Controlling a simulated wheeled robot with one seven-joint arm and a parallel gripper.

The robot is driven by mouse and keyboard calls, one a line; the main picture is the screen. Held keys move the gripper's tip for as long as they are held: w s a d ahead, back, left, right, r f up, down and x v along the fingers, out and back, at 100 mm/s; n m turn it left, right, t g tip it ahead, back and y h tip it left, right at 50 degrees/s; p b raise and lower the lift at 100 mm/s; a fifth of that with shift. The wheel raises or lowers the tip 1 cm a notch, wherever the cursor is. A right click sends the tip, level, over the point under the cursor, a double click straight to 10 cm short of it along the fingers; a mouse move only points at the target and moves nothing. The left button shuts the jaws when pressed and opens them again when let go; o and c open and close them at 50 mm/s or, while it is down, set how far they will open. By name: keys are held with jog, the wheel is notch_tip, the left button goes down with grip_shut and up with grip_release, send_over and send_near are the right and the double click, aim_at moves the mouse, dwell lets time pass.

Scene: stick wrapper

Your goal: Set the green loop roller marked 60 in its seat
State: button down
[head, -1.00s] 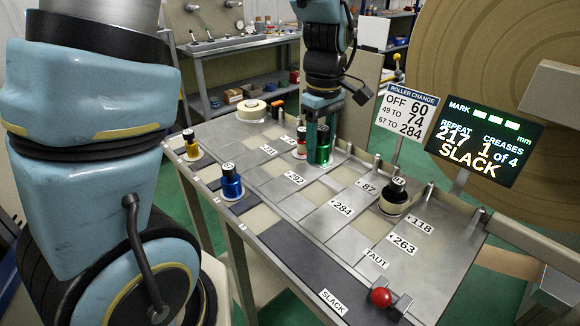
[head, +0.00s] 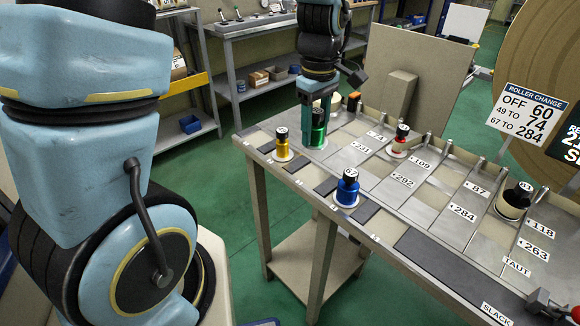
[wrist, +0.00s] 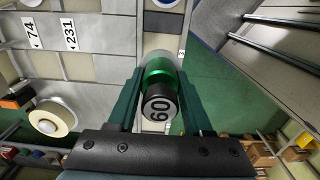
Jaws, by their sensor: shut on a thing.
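The green roller (head: 318,132), with a black cap marked 60, is upright in my gripper (head: 315,122). In the wrist view, my gripper (wrist: 160,95) is shut on the green roller (wrist: 160,72) and the 60 faces the camera. A pale disc shows at the roller's far end; whether it is a flange or a seat, and whether the roller touches the table, I cannot tell. The roller is over the far left part of the table, just right of and behind the yellow roller (head: 282,145). The sign (head: 524,112) reads OFF 60.
The blue roller (head: 347,190) stands on a pale disc at the front edge. A tape roll (wrist: 52,117) and an orange-and-black item (head: 353,102) lie behind my gripper.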

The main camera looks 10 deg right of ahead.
send_over(311, 176)
notch_tip(311, 176, down, 5)
jog(key=shift+w+f+p, duration=0.1)
jog(key=shift+p, duration=0.35)
jog(key=shift+f+p, duration=0.4)
jog(key=shift+f, duration=1.8)
jog(key=shift+f, duration=0.15)
jog(key=shift+c, duration=1.6)
grip_release()
notch_tip(311, 176, up, 12)
jog(key=shift+r+b, duration=0.2)
jog(key=shift+b, duration=1)
